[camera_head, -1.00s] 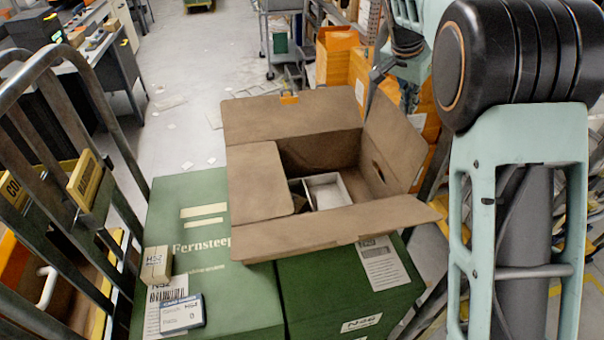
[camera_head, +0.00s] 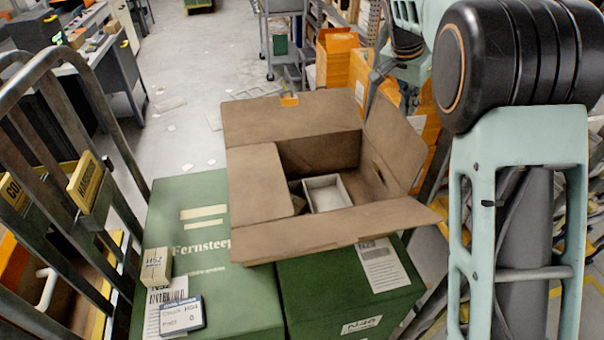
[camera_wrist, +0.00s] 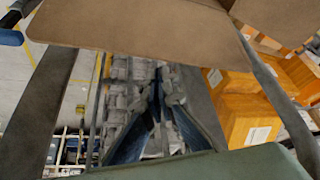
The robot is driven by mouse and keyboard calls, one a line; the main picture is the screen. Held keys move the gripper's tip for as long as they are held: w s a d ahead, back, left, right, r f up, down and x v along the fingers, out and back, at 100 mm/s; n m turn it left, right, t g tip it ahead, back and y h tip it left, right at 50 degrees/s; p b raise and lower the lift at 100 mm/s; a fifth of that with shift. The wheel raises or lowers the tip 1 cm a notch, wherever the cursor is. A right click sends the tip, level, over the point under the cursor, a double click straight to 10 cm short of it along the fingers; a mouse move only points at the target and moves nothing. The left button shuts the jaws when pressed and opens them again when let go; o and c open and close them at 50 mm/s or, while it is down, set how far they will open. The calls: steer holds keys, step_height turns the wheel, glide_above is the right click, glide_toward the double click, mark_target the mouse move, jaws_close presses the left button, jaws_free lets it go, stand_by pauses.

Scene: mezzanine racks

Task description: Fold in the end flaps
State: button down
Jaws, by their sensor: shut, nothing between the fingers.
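An open brown cardboard box (camera_head: 325,150) sits on green boxes in the head view. Its left end flap (camera_head: 260,182) lies inward over the left part of the opening. Its right end flap (camera_head: 396,135) stands up and leans outward. The long back flap (camera_head: 290,115) and front flap (camera_head: 330,230) are spread outward. A white tray (camera_head: 328,193) lies inside the box. In the wrist view my gripper (camera_wrist: 158,72) is shut and empty, its tips near the lower edge of a brown cardboard panel (camera_wrist: 140,25). I cannot tell whether they touch. The gripper is outside the head view.
Two green boxes (camera_head: 190,225) support the carton. A small carton (camera_head: 156,265) and a blue-white card (camera_head: 182,317) lie on the left one. A metal cart frame (camera_head: 60,110) stands at left. Orange boxes (camera_head: 335,55) stand behind. The floor aisle beyond is mostly open.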

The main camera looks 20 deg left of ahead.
steer(key=s+a+f+b, duration=0.3)
steer(key=s+a, duration=0.4)
steer(key=a, duration=0.3)
steer(key=shift+a+f+b, duration=0.15)
steer(key=shift+b, duration=0.5)
stand_by(1.7)
step_height(320, 180, up, 7)
steer(key=p, duration=0.5)
stand_by(0.3)
